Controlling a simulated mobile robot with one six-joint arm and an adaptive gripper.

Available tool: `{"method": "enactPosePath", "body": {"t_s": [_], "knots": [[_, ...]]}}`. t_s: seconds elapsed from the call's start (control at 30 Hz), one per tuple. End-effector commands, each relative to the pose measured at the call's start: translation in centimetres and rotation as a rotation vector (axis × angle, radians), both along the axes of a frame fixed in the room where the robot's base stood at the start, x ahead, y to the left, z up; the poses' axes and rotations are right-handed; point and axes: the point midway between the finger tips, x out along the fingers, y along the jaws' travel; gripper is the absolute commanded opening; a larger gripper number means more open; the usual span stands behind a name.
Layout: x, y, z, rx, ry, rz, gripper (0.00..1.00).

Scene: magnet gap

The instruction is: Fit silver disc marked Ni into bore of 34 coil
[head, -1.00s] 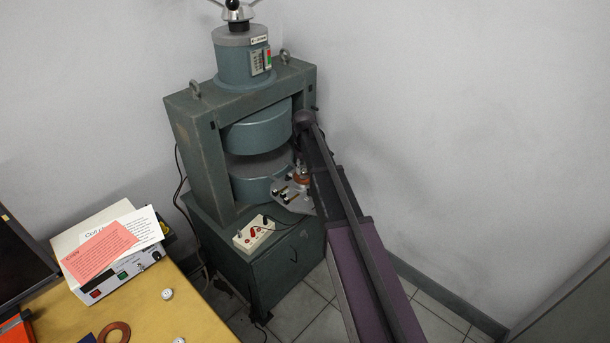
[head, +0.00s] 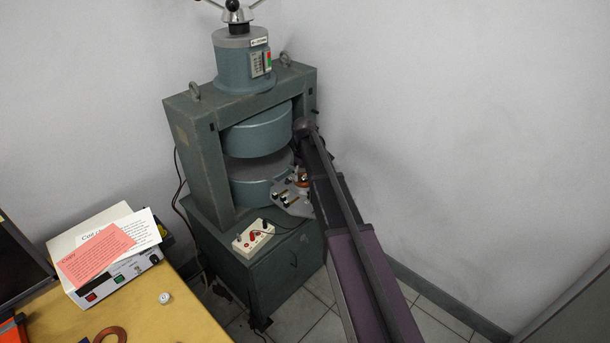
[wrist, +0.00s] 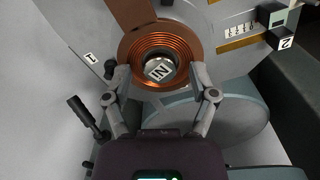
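In the wrist view, a silver disc (wrist: 160,70) with a white "Ni" label lies at the centre of a copper-wound coil (wrist: 142,48). It appears within the bore; how deep it sits cannot be told. My gripper (wrist: 159,74) has its fingers spread wide, near the left and right edges of the coil, clear of the disc. No "34" marking is readable on the coil. In the head view, my arm hides the gripper, and a small orange-copper part shows beside the arm at the magnet's gap.
The green magnet frame (head: 194,150) stands against the wall, with its upper pole (head: 258,131) above the gap. A socket box (head: 253,237) sits on the base. A yellow table (head: 185,318) is at lower left.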

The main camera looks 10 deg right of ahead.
Motion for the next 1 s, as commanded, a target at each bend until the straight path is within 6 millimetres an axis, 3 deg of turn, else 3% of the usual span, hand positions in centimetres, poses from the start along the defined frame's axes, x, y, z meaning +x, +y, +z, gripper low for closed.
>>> {"method": "enactPosePath", "body": {"t_s": [0.47, 1.0], "knots": [[0.0, 0.0, 0.5, 0.0, 0.0, 0.0, 0.76], [0.0, 0.0, 4.4, 0.0, 0.0, 0.0, 0.76]]}}
